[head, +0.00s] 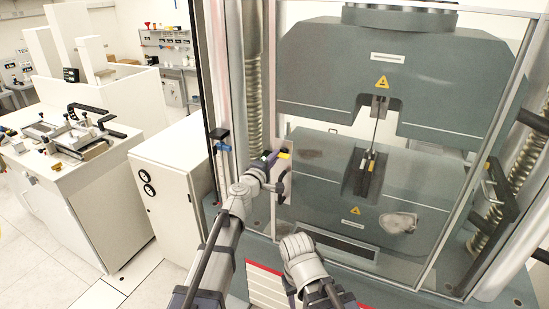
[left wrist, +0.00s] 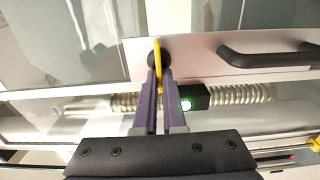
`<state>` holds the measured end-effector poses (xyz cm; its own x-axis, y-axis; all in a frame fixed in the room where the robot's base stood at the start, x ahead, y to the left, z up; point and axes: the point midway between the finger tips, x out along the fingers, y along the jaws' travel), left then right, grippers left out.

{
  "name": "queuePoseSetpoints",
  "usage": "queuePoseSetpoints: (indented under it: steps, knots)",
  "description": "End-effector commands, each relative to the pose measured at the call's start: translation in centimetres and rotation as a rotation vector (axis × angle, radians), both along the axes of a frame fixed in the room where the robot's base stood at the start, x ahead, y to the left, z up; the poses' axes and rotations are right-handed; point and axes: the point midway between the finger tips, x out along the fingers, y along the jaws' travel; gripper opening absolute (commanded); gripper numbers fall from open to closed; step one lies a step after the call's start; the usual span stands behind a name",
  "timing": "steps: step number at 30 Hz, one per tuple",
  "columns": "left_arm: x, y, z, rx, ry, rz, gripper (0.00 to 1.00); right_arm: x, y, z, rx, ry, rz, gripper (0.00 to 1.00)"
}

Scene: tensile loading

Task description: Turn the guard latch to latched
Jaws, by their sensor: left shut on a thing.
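The guard latch is a slim yellow lever (left wrist: 158,62) on a round black hub (left wrist: 152,58), on the pale frame strip of the guard. In the left wrist view it stands across the line of the black door handle (left wrist: 265,56). Its yellow tip (head: 285,155) shows in the head view. My left gripper (head: 273,157) is at the latch, with its purple fingers (left wrist: 159,92) shut on the lever from either side. The fingers hide part of the lever. My right arm shows low in the head view, but its fingers cannot be made out.
The clear guard door (head: 325,205) stands in front of the grey testing machine (head: 400,70), where a thin specimen (head: 376,125) hangs between grips. A white bench with a fixture (head: 70,135) stands at left.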

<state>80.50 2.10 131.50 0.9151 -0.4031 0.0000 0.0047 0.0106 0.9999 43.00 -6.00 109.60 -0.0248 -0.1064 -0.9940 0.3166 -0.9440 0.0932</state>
Motion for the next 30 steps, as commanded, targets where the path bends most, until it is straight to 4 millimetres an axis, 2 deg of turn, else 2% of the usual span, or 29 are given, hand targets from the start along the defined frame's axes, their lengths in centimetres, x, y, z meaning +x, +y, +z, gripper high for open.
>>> queuePoseSetpoints:
  steps: [11,12,19,30]
  knots:
    - [-0.13,0.01,-0.07,-0.004,0.002,0.0,0.0,0.0,-0.01,-0.06,0.0,0.0,0.0,0.47]
    - [-0.13,0.01,-0.07,-0.004,0.002,0.0,0.11,0.0,0.0,-0.06,0.0,0.0,0.0,0.47]
    - [-0.08,0.0,-0.04,-0.003,0.001,0.0,0.37,0.0,0.0,-0.04,0.0,0.0,0.0,0.47]
    - [-0.47,0.17,-0.02,-0.003,0.001,0.0,0.38,0.0,0.0,-0.02,0.0,0.0,0.0,0.47]
